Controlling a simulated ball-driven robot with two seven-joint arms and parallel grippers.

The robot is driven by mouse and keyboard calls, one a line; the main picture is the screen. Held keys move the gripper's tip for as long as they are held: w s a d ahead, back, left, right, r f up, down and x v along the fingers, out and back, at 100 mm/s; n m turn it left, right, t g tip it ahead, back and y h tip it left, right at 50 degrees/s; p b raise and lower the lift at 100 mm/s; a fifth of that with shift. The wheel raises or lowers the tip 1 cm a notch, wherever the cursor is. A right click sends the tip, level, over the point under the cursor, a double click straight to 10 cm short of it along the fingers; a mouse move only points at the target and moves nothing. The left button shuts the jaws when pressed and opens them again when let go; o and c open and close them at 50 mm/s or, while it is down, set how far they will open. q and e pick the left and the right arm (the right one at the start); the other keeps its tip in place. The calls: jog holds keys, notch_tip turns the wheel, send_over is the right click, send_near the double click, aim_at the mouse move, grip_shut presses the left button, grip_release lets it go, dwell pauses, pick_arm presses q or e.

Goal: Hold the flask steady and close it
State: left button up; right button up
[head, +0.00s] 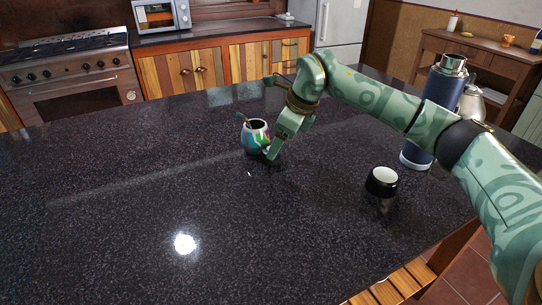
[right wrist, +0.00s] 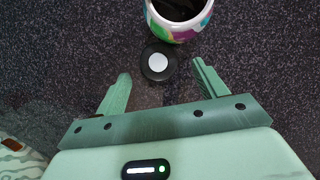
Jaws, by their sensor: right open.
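The flask (head: 444,88) is a tall dark-blue bottle with a steel neck, standing upright at the right of the dark counter. My right arm crosses in front of its middle. My right gripper (head: 276,148) is low over the counter beside a painted mate cup, far left of the flask. In the right wrist view the gripper (right wrist: 160,86) is open, its fingers spread. A small round black stopper with a pale centre (right wrist: 158,63) lies just ahead, between the lines of the fingertips, with no visible contact. My left gripper is not in view.
The painted mate cup (head: 255,137) with a straw stands close to my right gripper; it also shows in the right wrist view (right wrist: 181,27). A black cup with a white inside (head: 382,184) stands nearer the front right. A metal kettle (head: 472,102) is behind the flask. The left counter is clear.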

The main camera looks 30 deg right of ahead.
jog(key=b+x, duration=0.1)
jog(key=x, duration=0.3)
jog(key=shift+r, duration=0.2)
jog(key=shift+s, duration=0.1)
jog(key=c, duration=1.1)
jog(key=shift+o, duration=0.2)
jog(key=shift+r, duration=0.1)
